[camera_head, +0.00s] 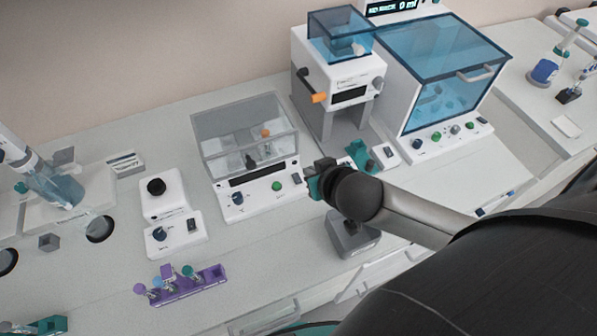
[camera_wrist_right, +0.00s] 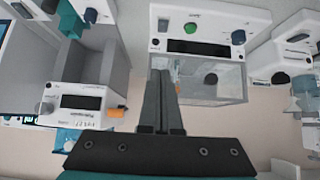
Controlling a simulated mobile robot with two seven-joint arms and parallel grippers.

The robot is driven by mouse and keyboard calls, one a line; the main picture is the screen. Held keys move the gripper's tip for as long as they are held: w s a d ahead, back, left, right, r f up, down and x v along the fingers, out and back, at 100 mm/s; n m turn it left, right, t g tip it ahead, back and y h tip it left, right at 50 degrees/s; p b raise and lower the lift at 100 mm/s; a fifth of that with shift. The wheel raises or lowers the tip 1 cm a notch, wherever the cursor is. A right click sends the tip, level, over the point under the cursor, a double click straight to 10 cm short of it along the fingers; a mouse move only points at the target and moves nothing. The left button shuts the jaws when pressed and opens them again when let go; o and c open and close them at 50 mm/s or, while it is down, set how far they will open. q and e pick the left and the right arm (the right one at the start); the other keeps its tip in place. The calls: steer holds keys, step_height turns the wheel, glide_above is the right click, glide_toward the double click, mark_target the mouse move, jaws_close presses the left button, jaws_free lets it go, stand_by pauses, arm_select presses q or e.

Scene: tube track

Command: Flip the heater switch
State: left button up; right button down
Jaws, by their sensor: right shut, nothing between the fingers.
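I cannot tell for certain which device is the heater. The covered white unit (camera_head: 258,165) in the middle of the head view has a clear lid. My right gripper (camera_head: 313,178) is just right of that rocker, shut and empty. My left gripper is not in view.
A white instrument with an orange lever (camera_head: 318,98) and a blue-windowed cabinet (camera_head: 435,60) stand behind right. A two-part white device (camera_head: 175,238) with a knob and switch stands left. A purple tube rack (camera_head: 187,287) lies in front. Bench between rack and covered unit is clear.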

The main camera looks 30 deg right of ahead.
steer(key=w+f, duration=0.1)
steer(key=b, duration=0.1)
glide_above(299, 181)
step_height(299, 181, down, 6)
steer(key=shift+r, duration=0.1)
step_height(299, 181, down, 3)
steer(key=shift+f, duration=0.1)
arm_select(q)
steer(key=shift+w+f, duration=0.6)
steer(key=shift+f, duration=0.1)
arm_select(e)
steer(key=shift+f, duration=0.5)
steer(key=shift+w, duration=0.1)
